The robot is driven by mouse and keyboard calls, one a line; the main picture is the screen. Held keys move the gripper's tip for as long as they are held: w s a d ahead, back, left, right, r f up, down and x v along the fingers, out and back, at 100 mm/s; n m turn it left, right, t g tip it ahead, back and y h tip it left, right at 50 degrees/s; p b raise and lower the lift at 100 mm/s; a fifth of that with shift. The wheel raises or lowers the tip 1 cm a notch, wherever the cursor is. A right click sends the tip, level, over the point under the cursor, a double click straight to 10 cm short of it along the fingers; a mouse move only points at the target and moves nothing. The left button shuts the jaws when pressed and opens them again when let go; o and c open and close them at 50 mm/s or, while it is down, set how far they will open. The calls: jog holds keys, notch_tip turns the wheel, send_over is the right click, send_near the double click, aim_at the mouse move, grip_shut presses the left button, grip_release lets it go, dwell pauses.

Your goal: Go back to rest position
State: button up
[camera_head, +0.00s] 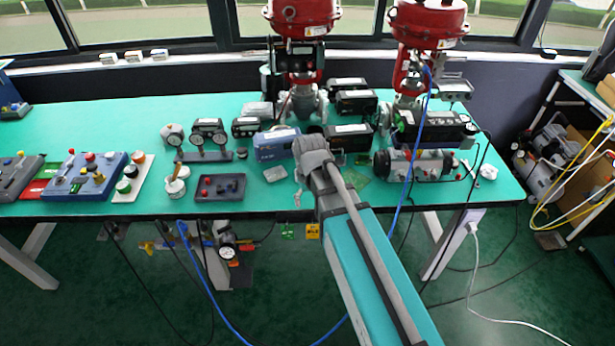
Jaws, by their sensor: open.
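My arm reaches from the bottom of the head view up over the front edge of the green workbench (100,120). Its grey end is over the middle of the bench. My gripper (299,181) shows only in small part at the left of the grey arm end; the arm hides most of it. It is open, and I see nothing held in it. A blue box-shaped device (276,144) lies just behind and left of the arm end. Whether the gripper touches anything cannot be made out.
Two red valve actuators (303,14) (429,20) stand at the back. Black positioner units (348,136) crowd the bench around the arm end. A silver cylinder unit (413,165) lies right. Button panels (90,176) sit left. A blue hose (411,150) hangs right of the arm.

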jog(key=s+d+m, duration=0.4)
jog(key=s+d, duration=0.2)
jog(key=d, duration=0.7)
jog(key=shift+r+p, duration=0.45)
jog(key=shift+o, duration=0.2)
jog(key=shift+s, duration=0.1)
dwell(2.2)
